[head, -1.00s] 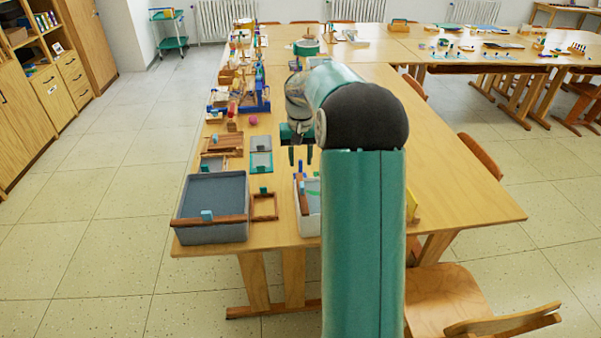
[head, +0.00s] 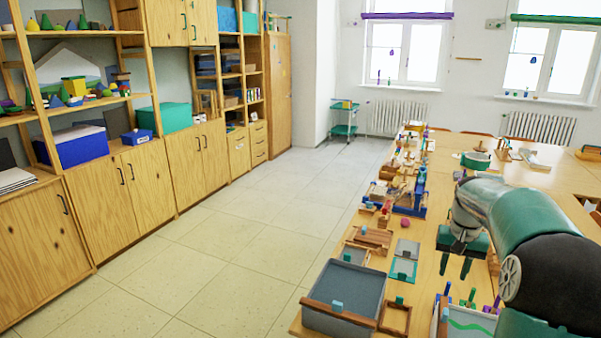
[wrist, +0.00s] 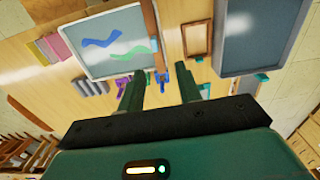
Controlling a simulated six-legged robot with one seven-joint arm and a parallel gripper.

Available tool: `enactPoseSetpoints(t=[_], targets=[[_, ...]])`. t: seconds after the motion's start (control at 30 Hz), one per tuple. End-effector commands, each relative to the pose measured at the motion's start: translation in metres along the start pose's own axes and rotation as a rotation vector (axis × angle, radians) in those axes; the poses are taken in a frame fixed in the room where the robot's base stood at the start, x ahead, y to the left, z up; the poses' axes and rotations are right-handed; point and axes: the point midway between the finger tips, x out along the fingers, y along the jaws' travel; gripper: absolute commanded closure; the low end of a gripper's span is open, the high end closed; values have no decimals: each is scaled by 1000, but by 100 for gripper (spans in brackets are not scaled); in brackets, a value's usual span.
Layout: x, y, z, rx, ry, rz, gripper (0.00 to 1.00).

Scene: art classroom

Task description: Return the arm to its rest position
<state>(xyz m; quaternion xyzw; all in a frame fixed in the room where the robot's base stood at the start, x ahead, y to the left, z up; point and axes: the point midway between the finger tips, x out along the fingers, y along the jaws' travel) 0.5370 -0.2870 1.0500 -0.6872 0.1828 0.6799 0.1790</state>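My arm (head: 532,222) is bent over the wooden table (head: 425,270) at the lower right of the head view. My gripper (head: 455,266) hangs above the tabletop with its fingers pointing down. In the wrist view my gripper (wrist: 160,92) shows two green fingers, apart, with nothing held between them. Beyond the fingers are a white tray (wrist: 88,66) with blue and green wavy shapes and a small wooden frame (wrist: 197,36).
A grey bin (head: 343,287) stands at the table's near left corner. Several craft items line the table's left edge. Wooden cabinets (head: 140,185) with shelves stand along the left wall. The floor (head: 215,260) between cabinets and table is clear. A green cart (head: 344,122) stands at the back.

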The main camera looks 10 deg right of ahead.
Motion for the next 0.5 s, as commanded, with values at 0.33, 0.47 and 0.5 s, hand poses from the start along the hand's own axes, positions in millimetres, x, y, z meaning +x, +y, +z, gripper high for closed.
enactPoseSetpoints(t=[0.33,0.47,0.5], targets=[[-69,-78,98,-164,143,18,65],[-85,-98,143,-223,201,12,65],[-88,-103,157,-242,218,9,65]])
